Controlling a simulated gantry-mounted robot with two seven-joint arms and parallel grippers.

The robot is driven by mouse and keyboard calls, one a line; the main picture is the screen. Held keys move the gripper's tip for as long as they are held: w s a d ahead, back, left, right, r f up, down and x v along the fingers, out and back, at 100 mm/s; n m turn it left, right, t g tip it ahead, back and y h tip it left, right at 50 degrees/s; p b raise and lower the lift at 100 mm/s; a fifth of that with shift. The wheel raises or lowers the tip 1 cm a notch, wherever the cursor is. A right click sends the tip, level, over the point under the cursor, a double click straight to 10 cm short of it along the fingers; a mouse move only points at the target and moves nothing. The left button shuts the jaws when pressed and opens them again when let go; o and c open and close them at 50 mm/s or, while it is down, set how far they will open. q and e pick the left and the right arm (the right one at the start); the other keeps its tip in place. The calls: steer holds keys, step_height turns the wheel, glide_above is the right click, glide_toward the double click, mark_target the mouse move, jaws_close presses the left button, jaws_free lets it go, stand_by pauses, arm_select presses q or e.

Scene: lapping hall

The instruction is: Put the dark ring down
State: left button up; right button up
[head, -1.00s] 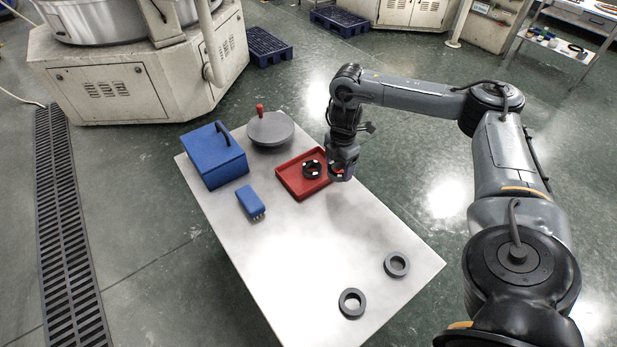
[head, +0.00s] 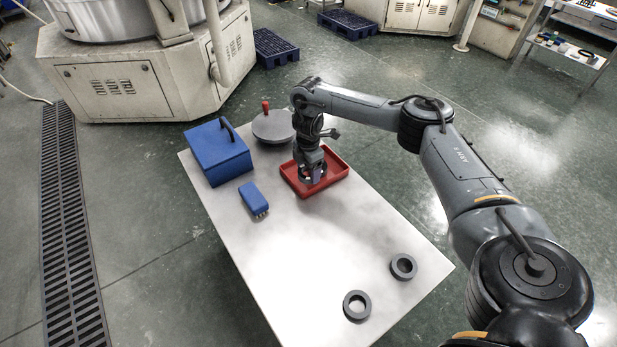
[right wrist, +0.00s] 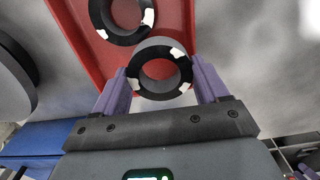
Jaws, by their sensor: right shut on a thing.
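My right gripper (head: 312,178) points down over the red tray (head: 328,186) on the grey table. In the right wrist view its purple fingers (right wrist: 160,85) are shut on a dark ring (right wrist: 160,95) with white patches, which lies between them against the red tray (right wrist: 88,30). A second dark ring (right wrist: 122,41) with white patches sits in the tray just beyond it. Whether the held ring touches the tray floor cannot be told. In the head view the gripper hides most of both rings. My left gripper is not in view.
A blue box (head: 218,160) with a handle, a blue block (head: 253,198) and a grey disc (head: 272,128) with a red knob stand left of the tray. The table's middle is clear.

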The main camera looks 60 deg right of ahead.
step_height(320, 180, down, 3)
steer(key=shift+d+f+b, duration=0.15)
steer(key=shift+b, duration=0.3)
steer(key=shift+c, duration=1.1)
steer(key=shift+d+f, duration=0.3)
steer(key=shift+f, duration=0.05)
steer(key=o, duration=1.4)
steer(key=shift+w+d, duration=0.15)
steer(key=shift+w, duration=0.2)
steer(key=shift+r, duration=0.55)
steer(key=r, duration=0.1)
steer(key=a+r+p, duration=0.1)
steer(key=s+r, duration=0.1)
steer(key=shift+a+r+p, duration=0.3)
steer(key=shift+r, duration=0.1)
arm_select(q)
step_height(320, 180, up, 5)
steer(key=p, duration=0.4)
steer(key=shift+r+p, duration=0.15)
steer(key=shift+p, duration=0.15)
arm_select(e)
steer(key=r, duration=0.7)
steer(key=shift+w+d+r, duration=0.15)
steer(key=shift+d+r, duration=0.05)
steer(key=shift+d, duration=0.05)
